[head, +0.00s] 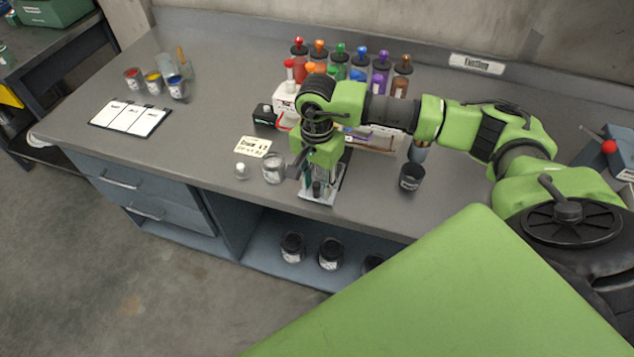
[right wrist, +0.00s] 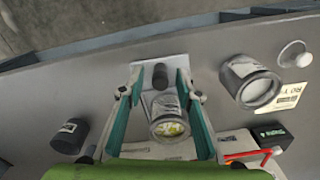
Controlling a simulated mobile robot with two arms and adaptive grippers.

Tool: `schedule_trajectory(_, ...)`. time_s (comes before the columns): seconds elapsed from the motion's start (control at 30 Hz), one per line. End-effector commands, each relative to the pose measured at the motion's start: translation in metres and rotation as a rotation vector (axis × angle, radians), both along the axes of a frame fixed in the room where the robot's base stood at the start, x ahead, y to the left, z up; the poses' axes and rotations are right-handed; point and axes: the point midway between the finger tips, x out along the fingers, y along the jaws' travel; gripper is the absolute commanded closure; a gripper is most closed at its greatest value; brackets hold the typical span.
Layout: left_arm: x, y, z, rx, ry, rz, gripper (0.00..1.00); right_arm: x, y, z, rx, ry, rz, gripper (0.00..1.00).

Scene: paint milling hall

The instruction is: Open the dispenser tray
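The dispenser tray (right wrist: 178,68) is a light plate at the counter's front edge with a dark upright knob (right wrist: 160,76) near its front. It also shows in the head view (head: 327,199), partly hidden under my right arm. A glass jar with yellowish contents (right wrist: 168,128) stands on the tray behind the knob. My right gripper (right wrist: 158,80) points down over the tray, open, with one teal-padded finger on each side of the knob and jar. Gaps show beside the knob. The white dispenser body (head: 286,98) stands behind, mostly hidden by my arm. My left gripper is out of view.
A glass jar (head: 273,168) and a small lidded item (head: 241,171) stand left of the tray. A dark cup (head: 411,177) stands to the right. Several colour bottles (head: 359,66) stand behind. A clipboard (head: 130,117) and paint cups (head: 155,83) are far left.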

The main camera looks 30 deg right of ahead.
Motion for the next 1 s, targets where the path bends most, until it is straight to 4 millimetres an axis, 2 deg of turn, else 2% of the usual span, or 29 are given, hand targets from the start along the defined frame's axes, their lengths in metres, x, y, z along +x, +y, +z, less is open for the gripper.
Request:
schedule_trajectory(0.17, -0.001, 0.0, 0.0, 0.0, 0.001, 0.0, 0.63, 0.002, 0.0, 0.017, 0.0, -0.005, 0.0, 0.69)
schedule_trajectory(0.5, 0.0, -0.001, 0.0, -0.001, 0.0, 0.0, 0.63, 0.001, 0.0, 0.087, 0.0, -0.005, 0.0, 0.69)
schedule_trajectory(0.6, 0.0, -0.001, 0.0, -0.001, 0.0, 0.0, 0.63, 0.001, 0.0, 0.103, 0.0, -0.004, 0.001, 0.69)
schedule_trajectory(0.8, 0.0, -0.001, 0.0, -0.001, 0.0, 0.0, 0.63, 0.0, 0.001, 0.119, 0.001, -0.002, 0.0, 0.69)
schedule_trajectory(1.0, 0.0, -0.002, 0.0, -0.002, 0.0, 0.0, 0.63, 0.0, 0.0, 0.12, 0.0, -0.001, 0.0, 0.69)
